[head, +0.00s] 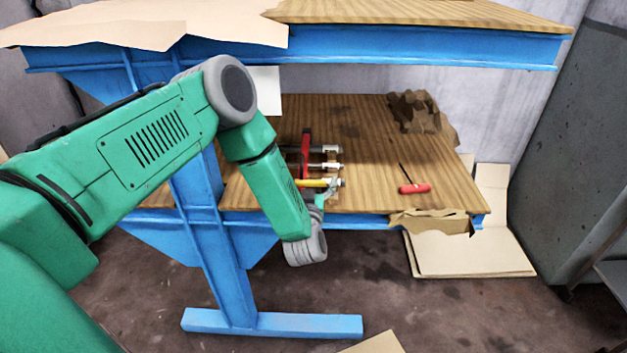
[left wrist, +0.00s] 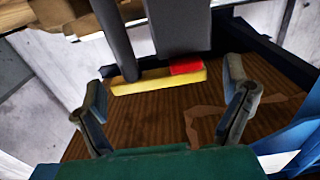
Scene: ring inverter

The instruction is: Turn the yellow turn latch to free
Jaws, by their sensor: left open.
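The yellow turn latch (head: 311,183) is on a device on the lower wooden shelf in the head view, partly hidden by my left arm. In the left wrist view, a yellow bar (left wrist: 150,84) with a red patch (left wrist: 186,67) on it lies beyond the fingers, beside grey cylindrical parts. My left gripper (left wrist: 167,105) is open, with one finger on each side of the picture and nothing between the tips. In the head view my left gripper (head: 334,186) is small and close to the yellow part; contact cannot be told. My right gripper is not in view.
A red upright part (head: 305,152) stands behind the latch. A red-handled screwdriver (head: 415,188) lies to the right on the shelf (head: 375,155). A brown crumpled thing (head: 415,112) lies at the back right. The upper blue-framed shelf (head: 430,47) overhangs the device.

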